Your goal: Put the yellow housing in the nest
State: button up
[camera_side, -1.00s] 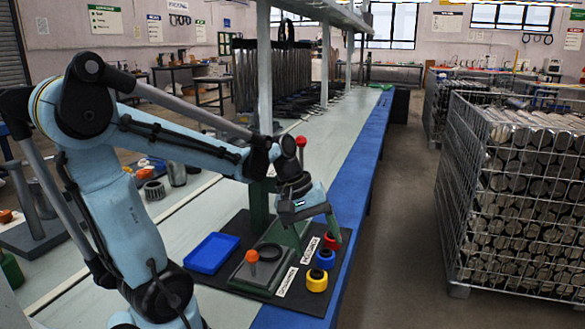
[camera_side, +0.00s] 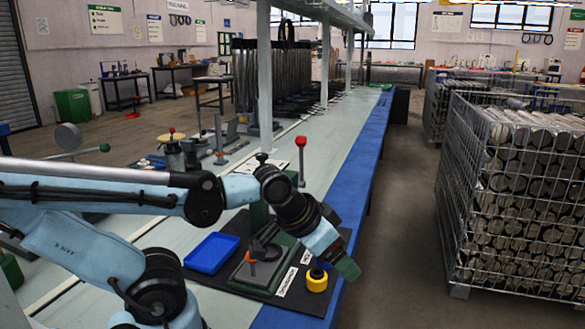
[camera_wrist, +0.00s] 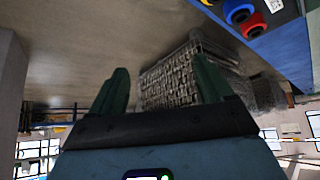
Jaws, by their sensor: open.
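The yellow housing (camera_side: 316,282) stands on the black mat near the bench's front edge, and part of it shows at the top edge of the wrist view (camera_wrist: 207,2). A green fixture (camera_side: 258,280) with an orange-knobbed lever and a dark ring stands left of it; I cannot tell exactly which part is the nest. My gripper (camera_side: 348,268) is to the right of and above the yellow housing, tilted outward past the bench edge. In the wrist view its two green fingers (camera_wrist: 162,72) are spread with nothing between them.
A blue housing (camera_wrist: 239,12) and a red housing (camera_wrist: 252,26) stand beside the yellow one, mostly hidden by my gripper in the side view. A blue tray (camera_side: 211,253) lies left of the fixture. A wire cage of metal cylinders (camera_side: 520,200) stands across the aisle.

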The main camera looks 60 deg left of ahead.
jog(key=m+g+h, duration=0.4)
jog(key=m, duration=0.2)
send_over(315, 271)
jog(key=d, duration=0.2)
jog(key=f, duration=0.3)
jog(key=shift+s+a+f, duration=0.1)
jog(key=shift+s+f, duration=0.15)
jog(key=shift+f, duration=0.1)
jog(key=a+f+m+h, duration=0.1)
jog(key=a+m, duration=0.1)
jog(key=a+m+h, duration=0.1)
jog(key=a+m, duration=0.1)
jog(key=s+a+f+m+h, duration=0.1)
jog(key=a+m, duration=0.1)
jog(key=shift+s+a+f+h, duration=0.1)
jog(key=shift+a+f+h, duration=0.15)
jog(key=shift+f+h, duration=0.05)
jog(key=shift+s+a+f+m+t, duration=0.1)
jog(key=shift+s+a+m+t, duration=0.05)
jog(key=shift+a+m+t, duration=0.15)
jog(key=shift+f+h, duration=0.15)
jog(key=shift+h, duration=0.15)
jog(key=shift+d+f, duration=0.15)
jog(key=shift+f, duration=0.05)
jog(key=shift+x, duration=3.4)
jog(key=shift+s+d, duration=0.1)
jog(key=shift+s, duration=0.05)
jog(key=shift+c, duration=0.3)
